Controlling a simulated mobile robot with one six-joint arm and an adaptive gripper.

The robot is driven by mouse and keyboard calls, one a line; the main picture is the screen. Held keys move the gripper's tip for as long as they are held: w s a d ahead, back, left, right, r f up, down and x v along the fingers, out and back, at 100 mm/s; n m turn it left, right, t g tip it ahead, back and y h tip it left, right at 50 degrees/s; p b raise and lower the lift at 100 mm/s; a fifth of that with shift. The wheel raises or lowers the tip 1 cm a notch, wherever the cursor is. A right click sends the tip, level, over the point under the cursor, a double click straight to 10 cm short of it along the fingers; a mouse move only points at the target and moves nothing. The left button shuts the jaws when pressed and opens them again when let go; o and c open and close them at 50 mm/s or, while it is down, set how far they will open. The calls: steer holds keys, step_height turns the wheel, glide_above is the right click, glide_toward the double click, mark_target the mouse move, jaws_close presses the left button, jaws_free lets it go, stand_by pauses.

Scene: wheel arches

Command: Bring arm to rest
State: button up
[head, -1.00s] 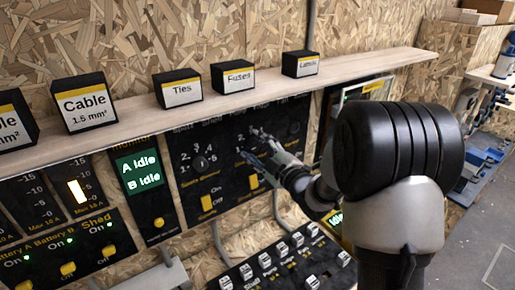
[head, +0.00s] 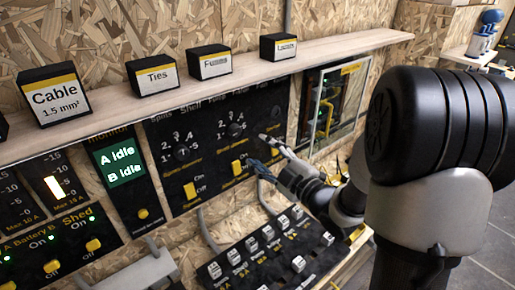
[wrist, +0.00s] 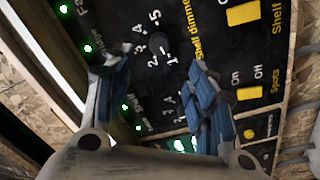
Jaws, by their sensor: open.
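My gripper (head: 262,153) is open and empty, with blue-padded fingertips, in front of the black switch panel (head: 215,112), at its lower right part. In the wrist view my gripper (wrist: 157,75) has its two fingers apart, with nothing between the pads. Beyond them shows the panel with the round shelf dimmer knob (wrist: 158,45) and its numbers. That knob (head: 235,130) also shows in the head view, up and left of the fingertips and clear of them. My arm reaches in from the right and hides part of the wall.
A wooden shelf (head: 205,87) above the panel carries several labelled boxes, such as the Cable box (head: 53,94). Below is a sloped board of white switches (head: 268,232). A display (head: 117,160) reads A Idle, B Idle. A glass-fronted case (head: 335,100) hangs right of the panel.

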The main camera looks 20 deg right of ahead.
stand_by(0.5)
steer(key=s+d+r+m+g+h, duration=0.25)
steer(key=s+m+g+h, duration=0.35)
steer(key=s+m+h, duration=0.35)
steer(key=s+a+f+m+g+y, duration=0.1)
steer(key=s+a+m+g, duration=0.2)
steer(key=s, duration=0.7)
steer(key=s+a+f+m+g+y, duration=0.1)
steer(key=s+a+f+m+g, duration=0.1)
steer(key=s, duration=0.8)
steer(key=shift+s+a+m+g+y, duration=0.15)
steer(key=shift+a+m+g+y, duration=0.3)
steer(key=shift+a, duration=0.4)
